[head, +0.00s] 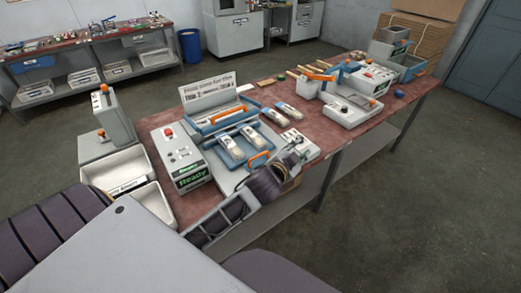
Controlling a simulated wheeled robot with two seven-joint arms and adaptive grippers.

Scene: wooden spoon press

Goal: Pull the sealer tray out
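The sealer stands on the near end of the reddish table (165,122). Its grey control box (180,150) has a red button and a green display reading "Ready". The blue sealer tray (232,161) lies on the sealer's pale base with white packs (251,136) in it and an orange handle (259,156) at its front. Behind it is a blue frame with another orange handle (228,113). My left gripper (297,154) is just right of the tray handle, seemingly apart from it. Its fingers are too small and overlapped to read. My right gripper is out of view.
White bins (117,170) stand left of the sealer. Two loose packs (290,112) lie behind the tray. Open floor (415,190) lies right of the table.

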